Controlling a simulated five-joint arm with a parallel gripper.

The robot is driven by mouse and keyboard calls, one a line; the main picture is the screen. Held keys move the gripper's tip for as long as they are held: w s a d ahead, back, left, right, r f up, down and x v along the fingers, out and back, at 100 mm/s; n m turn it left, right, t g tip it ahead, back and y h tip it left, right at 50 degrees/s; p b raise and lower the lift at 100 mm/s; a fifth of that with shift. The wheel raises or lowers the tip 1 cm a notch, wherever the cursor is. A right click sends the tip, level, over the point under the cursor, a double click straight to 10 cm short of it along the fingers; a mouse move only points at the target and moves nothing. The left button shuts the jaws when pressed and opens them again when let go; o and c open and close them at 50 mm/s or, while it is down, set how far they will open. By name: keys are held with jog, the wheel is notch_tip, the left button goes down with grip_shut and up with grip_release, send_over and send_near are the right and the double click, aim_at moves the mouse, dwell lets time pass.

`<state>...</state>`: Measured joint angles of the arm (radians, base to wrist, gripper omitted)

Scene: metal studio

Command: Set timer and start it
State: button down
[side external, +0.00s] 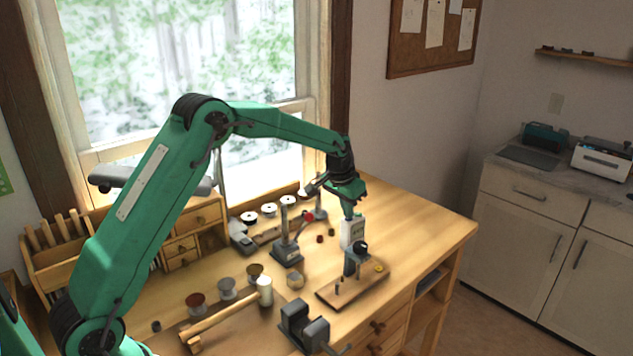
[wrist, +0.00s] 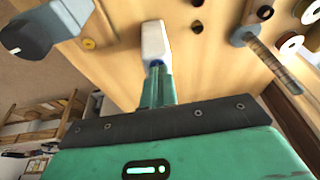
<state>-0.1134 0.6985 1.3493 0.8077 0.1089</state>
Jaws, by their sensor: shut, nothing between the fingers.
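A device that looks like the timer (side external: 354,262) is a grey-blue upright body with a black knob on a brown wooden base near the table's right front edge. A small yellow disc (side external: 381,268) sits on the base's right part. In the wrist view the grey-blue body (wrist: 52,28) with its dark knob is at upper left, and a small yellow disc (wrist: 89,44) lies right of it. My gripper (side external: 351,244) points down with its pale fingers shut and empty, just behind the knob in the side view. In the wrist view the fingertips (wrist: 153,28) are right of the device. Contact cannot be told.
A grey vise (side external: 303,327) stands at the front edge, with a pale-headed mallet (side external: 264,291) left of it. A grey stand (side external: 286,248) is left of my gripper. Spools (side external: 268,209) line the back. Bare wood (side external: 425,222) lies to the right.

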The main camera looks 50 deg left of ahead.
jog(key=shift+s+f, duration=0.1)
jog(key=shift+f, duration=0.9)
jog(key=shift+r, duration=0.65)
notch_tip(320, 180, up, 5)
jog(key=v, duration=0.9)
jog(key=shift+a, duration=0.2)
jog(key=shift+r, duration=0.1)
jog(key=shift+w+d+r, duration=0.15)
jog(key=shift+w, duration=0.55)
jog(key=shift+w+d+r, duration=0.15)
jog(key=shift+w, duration=0.6)
